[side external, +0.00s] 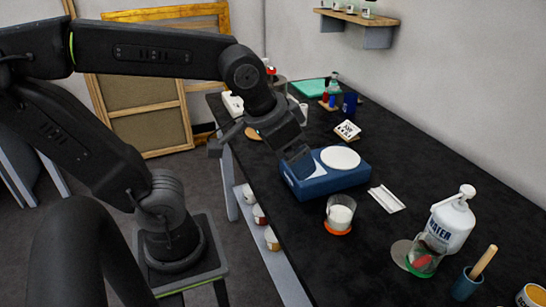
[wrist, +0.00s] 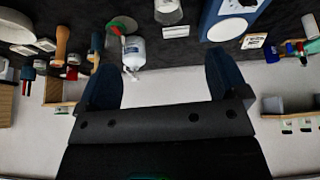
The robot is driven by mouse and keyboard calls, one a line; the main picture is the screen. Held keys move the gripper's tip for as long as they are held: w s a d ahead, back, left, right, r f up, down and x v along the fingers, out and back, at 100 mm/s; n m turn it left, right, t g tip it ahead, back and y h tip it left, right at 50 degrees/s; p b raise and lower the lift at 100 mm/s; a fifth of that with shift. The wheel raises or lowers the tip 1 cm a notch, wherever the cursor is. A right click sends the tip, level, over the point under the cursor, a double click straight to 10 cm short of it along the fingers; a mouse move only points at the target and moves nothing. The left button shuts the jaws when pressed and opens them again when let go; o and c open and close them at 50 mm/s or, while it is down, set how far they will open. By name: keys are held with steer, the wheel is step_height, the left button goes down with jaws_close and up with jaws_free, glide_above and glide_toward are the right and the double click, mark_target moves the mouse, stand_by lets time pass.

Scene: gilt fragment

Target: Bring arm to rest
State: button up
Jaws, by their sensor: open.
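My gripper (side external: 296,160) hangs at the end of my arm over the near side of the black table (side external: 330,270), close to the blue scale (side external: 328,182) in the side view. I cannot tell the exact gap between them. In the wrist view my gripper (wrist: 166,80) shows two dark blue fingers spread wide apart, with nothing between them. The scale (wrist: 232,28) appears beyond the fingers at the top of that view. Its round white pan is empty.
A beaker of white stuff (side external: 341,213), a white tray (side external: 386,199), a white water bottle (side external: 452,222), a tinted glass (side external: 425,258) and a brush cup (side external: 467,285) stand on the table. A card (side external: 347,130) lies behind the scale. A wall shelf (side external: 360,17) is above.

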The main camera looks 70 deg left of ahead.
steer(key=s, duration=0.2)
steer(key=f, duration=0.1)
steer(key=shift+s+a+m, duration=0.3)
steer(key=shift+s+a, duration=0.05)
steer(key=shift+s, duration=0.05)
